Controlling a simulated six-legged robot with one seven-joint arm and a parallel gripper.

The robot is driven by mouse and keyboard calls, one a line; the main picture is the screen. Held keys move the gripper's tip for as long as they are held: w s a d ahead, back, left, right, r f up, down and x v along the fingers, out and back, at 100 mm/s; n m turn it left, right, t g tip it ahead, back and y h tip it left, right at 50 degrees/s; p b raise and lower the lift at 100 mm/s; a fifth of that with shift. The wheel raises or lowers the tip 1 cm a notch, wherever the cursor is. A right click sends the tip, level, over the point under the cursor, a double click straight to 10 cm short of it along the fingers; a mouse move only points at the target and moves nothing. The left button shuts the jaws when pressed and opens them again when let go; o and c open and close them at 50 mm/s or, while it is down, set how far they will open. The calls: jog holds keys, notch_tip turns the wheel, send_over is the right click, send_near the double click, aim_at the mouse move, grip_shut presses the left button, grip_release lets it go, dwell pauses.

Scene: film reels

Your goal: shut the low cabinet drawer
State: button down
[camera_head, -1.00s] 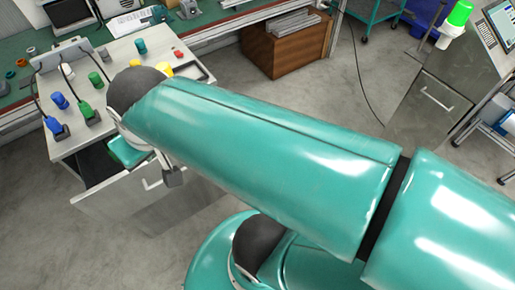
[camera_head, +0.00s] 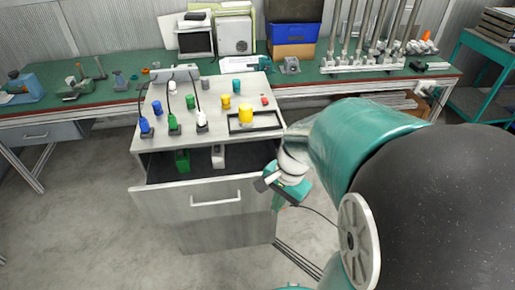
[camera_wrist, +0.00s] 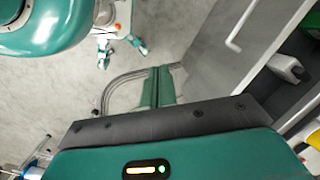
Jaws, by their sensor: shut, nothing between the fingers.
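The low grey metal cabinet (camera_head: 228,236) stands in the middle of the head view. Its drawer (camera_head: 167,204) is pulled out, with the dark inside showing. A pale bar handle (camera_head: 215,199) runs across its front; the handle also shows in the wrist view (camera_wrist: 236,30). A green item (camera_head: 183,161) and a white item (camera_head: 218,156) are in the drawer. My gripper (camera_head: 277,201) is shut and empty, at the right end of the drawer front. The wrist view shows its fingers (camera_wrist: 157,88) beside the front; I cannot tell whether they touch it.
Blue, green, yellow and white pieces stand on the cabinet top (camera_head: 183,131). A long green workbench (camera_head: 112,93) runs behind it, with a monitor (camera_head: 195,40) and bins (camera_head: 292,35). Grey floor (camera_head: 95,235) in front and left of the cabinet is clear.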

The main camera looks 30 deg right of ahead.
jog(key=s+d+f+m+t+y, duration=0.25)
jog(key=d+f+m+t, duration=0.55)
jog(key=m, duration=1)
jog(key=s+d+f+m+t+y, duration=0.1)
jog(key=d+f+m+t+y, duration=0.3)
jog(key=d+f+m+t, duration=0.9)
jog(key=w+a+r+m+g, duration=0.2)
jog(key=w+a+m+g, duration=0.2)
jog(key=w+a, duration=0.6)
jog(key=w+g, duration=0.1)
jog(key=w, duration=0.1)
jog(key=shift+w+r, duration=0.25)
jog(key=shift+w, duration=0.1)
jog(key=shift+w+d+h, duration=0.1)
jog(key=shift+w+h, duration=0.05)
jog(key=shift+h, duration=0.1)
